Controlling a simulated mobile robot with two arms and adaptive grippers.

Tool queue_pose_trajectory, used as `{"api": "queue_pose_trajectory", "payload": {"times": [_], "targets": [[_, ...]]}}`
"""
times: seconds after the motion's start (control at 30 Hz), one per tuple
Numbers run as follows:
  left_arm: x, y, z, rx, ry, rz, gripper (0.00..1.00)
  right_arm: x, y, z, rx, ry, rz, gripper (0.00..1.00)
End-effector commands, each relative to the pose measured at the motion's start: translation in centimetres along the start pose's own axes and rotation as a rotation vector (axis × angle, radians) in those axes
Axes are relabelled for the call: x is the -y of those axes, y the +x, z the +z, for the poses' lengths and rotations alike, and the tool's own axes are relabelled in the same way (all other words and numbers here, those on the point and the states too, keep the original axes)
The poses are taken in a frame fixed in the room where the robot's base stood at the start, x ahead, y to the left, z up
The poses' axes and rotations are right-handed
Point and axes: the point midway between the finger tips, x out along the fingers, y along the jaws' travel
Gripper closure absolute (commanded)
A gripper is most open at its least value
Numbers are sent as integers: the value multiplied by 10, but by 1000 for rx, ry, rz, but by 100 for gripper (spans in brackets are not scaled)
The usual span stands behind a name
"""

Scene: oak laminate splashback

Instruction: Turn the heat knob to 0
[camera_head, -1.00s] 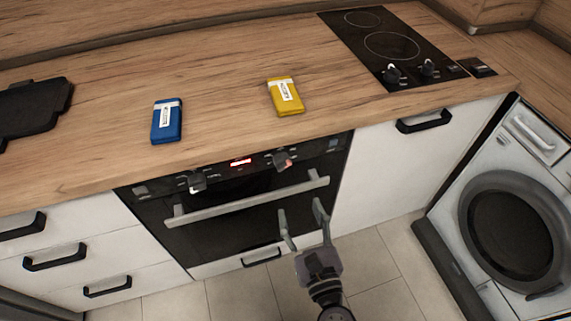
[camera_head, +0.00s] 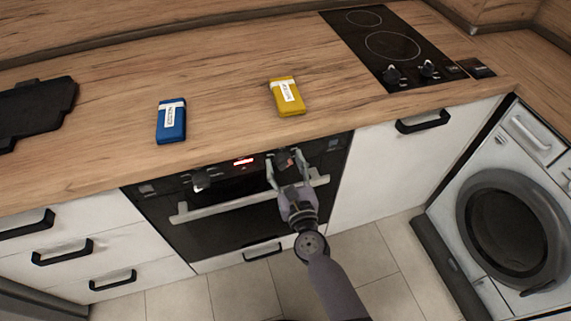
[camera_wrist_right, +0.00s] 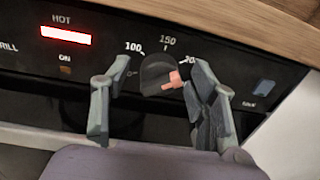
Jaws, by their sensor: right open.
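The heat knob (camera_head: 283,161) is a dark round knob on the right of the oven's front panel. In the right wrist view the heat knob (camera_wrist_right: 156,72) has a pink-orange pointer directed to the right, below the 200 mark; the scale reads 0, 100, 150, 200. My right gripper (camera_head: 286,165) is in front of the panel, its open fingers on either side of the knob. In the right wrist view the left finger stands apart from the knob; the right one is close to the pointer, and contact is unclear. My left gripper is out of view.
The oven handle (camera_head: 240,202) runs below the knobs, close under my gripper. Another oven knob (camera_head: 201,181) is to the left, with a lit red display (camera_head: 243,161) between. Blue (camera_head: 171,122) and yellow (camera_head: 287,97) packs lie on the counter above. A hob (camera_head: 400,55) is at the right.

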Motion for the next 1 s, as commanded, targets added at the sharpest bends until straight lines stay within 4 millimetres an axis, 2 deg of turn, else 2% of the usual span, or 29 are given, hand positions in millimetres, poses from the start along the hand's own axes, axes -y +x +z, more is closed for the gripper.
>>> {"api": "queue_pose_trajectory", "payload": {"times": [0.1,0.8,1.0], "targets": [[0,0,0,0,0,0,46,0,0,0,0,0,0,47],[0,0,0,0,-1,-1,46,0,-1,0,-1,0,0,94],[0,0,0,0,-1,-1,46,0,-1,0,0,-10,0,94]]}}
